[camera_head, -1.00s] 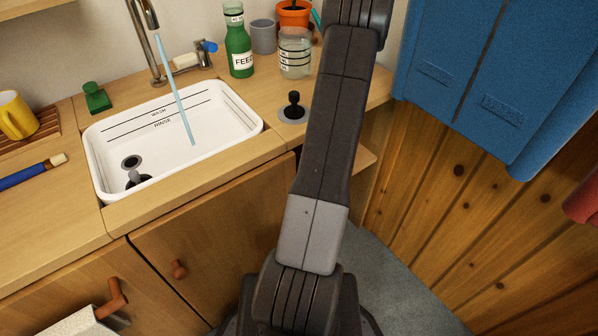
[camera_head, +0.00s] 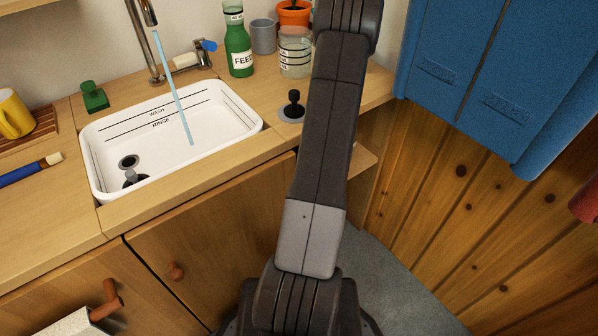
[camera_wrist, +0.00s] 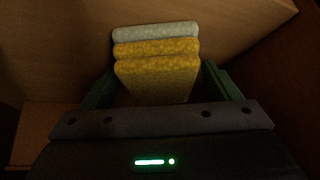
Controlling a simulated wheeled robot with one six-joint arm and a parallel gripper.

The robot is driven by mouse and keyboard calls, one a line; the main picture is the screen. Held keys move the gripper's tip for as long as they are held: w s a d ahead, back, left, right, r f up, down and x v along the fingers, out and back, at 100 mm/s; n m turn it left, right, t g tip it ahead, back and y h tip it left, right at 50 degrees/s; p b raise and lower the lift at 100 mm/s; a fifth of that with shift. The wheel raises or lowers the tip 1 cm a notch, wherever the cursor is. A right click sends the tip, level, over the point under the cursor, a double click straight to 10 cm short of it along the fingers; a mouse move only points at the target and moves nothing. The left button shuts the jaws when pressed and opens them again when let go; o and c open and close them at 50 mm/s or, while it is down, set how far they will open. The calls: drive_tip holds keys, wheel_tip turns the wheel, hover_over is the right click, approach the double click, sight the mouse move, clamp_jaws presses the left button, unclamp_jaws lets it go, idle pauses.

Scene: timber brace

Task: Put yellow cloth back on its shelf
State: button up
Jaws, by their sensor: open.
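In the wrist view, two yellow cloths, a nearer one (camera_wrist: 158,80) and one just behind it (camera_wrist: 156,48), lie in a dim wooden space. A pale grey-white cloth (camera_wrist: 155,32) is behind them. My gripper (camera_wrist: 159,78) is open, with one green finger on each side of the nearer yellow cloth. I cannot tell whether the fingers touch it. In the head view my arm reaches up out of the picture, so the gripper and cloths are not seen there.
A white sink (camera_head: 105,185) with a running tap (camera_head: 150,15) is on the wooden counter. A green bottle (camera_head: 239,50), a glass jar (camera_head: 295,55) and a black knob (camera_head: 293,106) stand right of it. A blue padded item (camera_head: 480,70) hangs at the right.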

drive_tip(key=shift+r, duration=0.3)
drive_tip(key=s+d+p, duration=0.4)
drive_tip(key=s+d, duration=0.2)
drive_tip(key=d, duration=0.4)
drive_tip(key=shift+s+d+r+p, duration=0.3)
drive_tip(key=shift+s+d+r, duration=0.05)
drive_tip(key=shift+d, duration=0.05)
drive_tip(key=shift+c, duration=0.4)
idle(0.5)
